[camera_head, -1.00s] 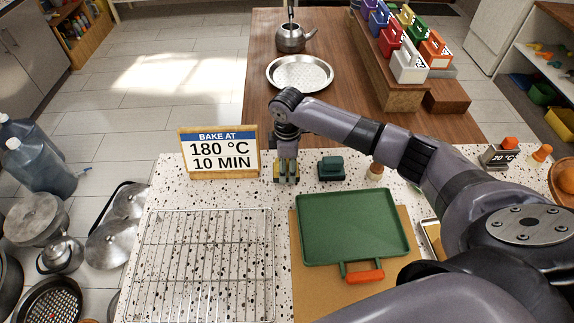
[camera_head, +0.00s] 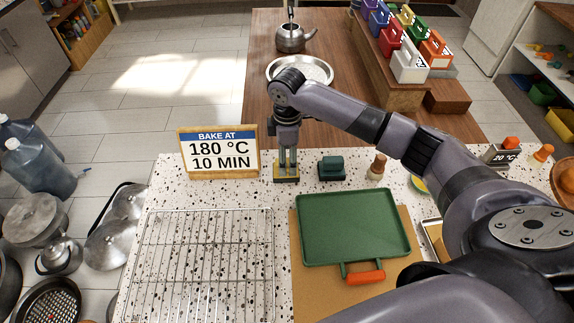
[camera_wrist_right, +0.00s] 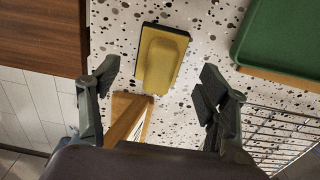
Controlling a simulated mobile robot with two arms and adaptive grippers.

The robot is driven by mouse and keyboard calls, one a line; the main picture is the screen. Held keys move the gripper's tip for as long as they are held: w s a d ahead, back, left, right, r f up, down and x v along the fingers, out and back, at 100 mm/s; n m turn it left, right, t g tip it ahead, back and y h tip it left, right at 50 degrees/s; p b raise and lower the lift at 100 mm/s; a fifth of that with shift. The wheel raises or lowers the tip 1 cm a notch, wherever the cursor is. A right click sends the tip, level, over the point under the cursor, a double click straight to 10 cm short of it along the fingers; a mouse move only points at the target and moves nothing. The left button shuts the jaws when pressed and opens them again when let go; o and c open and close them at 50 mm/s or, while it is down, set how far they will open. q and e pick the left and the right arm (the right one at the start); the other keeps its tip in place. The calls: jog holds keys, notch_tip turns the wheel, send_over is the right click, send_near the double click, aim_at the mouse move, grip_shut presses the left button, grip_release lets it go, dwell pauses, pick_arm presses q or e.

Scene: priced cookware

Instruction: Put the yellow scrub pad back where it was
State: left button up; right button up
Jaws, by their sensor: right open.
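The yellow scrub pad (camera_head: 286,179) lies flat on the speckled counter, just right of the bake sign. In the right wrist view the pad (camera_wrist_right: 165,62) shows a raised yellow grip and a dark edge. My right gripper (camera_head: 288,163) points down directly above the pad. A similar dark green scrub pad (camera_head: 331,168) sits to the right, apart from the yellow one. My left gripper is not in view.
The bake sign (camera_head: 218,153) stands close on the left. A green tray (camera_head: 352,228) and a wire rack (camera_head: 203,262) lie nearer to me. A small wood-topped item (camera_head: 377,167) stands right of the green pad. A wooden table (camera_head: 262,110) adjoins the counter behind.

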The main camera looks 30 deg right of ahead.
notch_tip(320, 180, up, 8)
jog(key=shift+f+b, duration=0.2)
jog(key=shift+b, duration=0.25)
jog(key=shift+s+f, duration=0.1)
